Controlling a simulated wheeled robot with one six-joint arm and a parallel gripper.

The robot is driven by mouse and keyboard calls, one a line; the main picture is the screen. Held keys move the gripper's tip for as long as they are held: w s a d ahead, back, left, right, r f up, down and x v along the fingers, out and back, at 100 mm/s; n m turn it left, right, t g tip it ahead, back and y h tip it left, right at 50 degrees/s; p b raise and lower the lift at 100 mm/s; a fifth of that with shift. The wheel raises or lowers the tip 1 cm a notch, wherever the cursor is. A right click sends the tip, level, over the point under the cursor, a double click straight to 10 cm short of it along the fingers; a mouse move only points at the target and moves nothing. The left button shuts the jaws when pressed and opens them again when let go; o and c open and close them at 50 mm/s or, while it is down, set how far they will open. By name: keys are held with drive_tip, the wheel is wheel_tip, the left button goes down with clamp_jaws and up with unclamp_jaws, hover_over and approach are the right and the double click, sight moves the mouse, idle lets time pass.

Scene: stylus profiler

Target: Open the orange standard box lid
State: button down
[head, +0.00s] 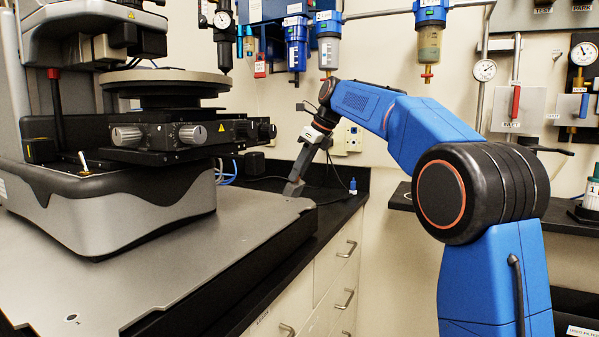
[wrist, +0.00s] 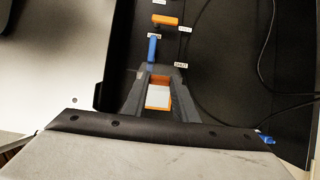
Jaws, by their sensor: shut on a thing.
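In the wrist view, an orange box (wrist: 158,82) with a white face sits between the two fingers of my gripper (wrist: 160,72). The fingers are shut on its sides. I cannot tell whether the white face is a label or the inside, nor where the lid's edge runs. In the head view my gripper (head: 294,188) points down at the black bench behind the grey instrument plate, and the box is hidden there.
A blue item (wrist: 152,49) and another orange item (wrist: 165,20) lie ahead on the black bench (wrist: 220,60), with small white labels near them. Black cables (wrist: 262,75) run at the right. The grey instrument plate (head: 230,235) stands close beside my gripper.

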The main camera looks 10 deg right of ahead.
drive_tip(key=c, duration=1.4)
unclamp_jaws()
drive_tip(key=shift+a, duration=0.1)
drive_tip(key=v, duration=1.7)
drive_tip(key=shift+r, duration=0.1)
drive_tip(key=shift+c, duration=0.3)
